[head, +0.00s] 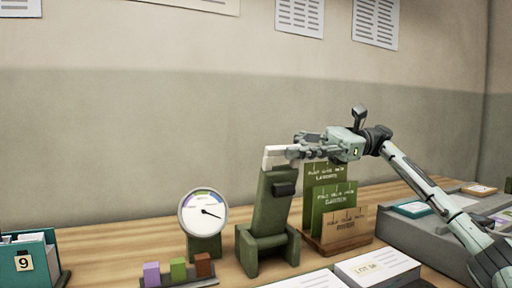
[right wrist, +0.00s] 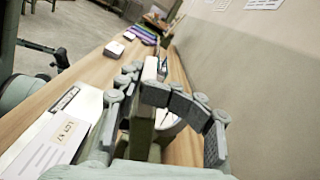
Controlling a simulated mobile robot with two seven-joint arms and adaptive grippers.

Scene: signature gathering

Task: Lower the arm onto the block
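The dark green arm (head: 271,203) of a press-like stand (head: 268,248) rises steeply, with a pale bar (head: 275,157) across its top and a small black piece on its side. It stands raised off the base. My right gripper (head: 292,152) is at the pale bar, coming from the right. In the right wrist view its fingers (right wrist: 143,82) close in on both sides of the pale bar (right wrist: 150,69), above the green arm (right wrist: 141,130). I cannot make out a block under the arm. My left gripper is not in view.
A round dial gauge (head: 204,212) stands left of the press. A rack of purple, green and brown blocks (head: 178,272) is in front. Green and tan cards in a wooden holder (head: 334,245) stand close on the right. Papers (head: 377,267) lie at the front right.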

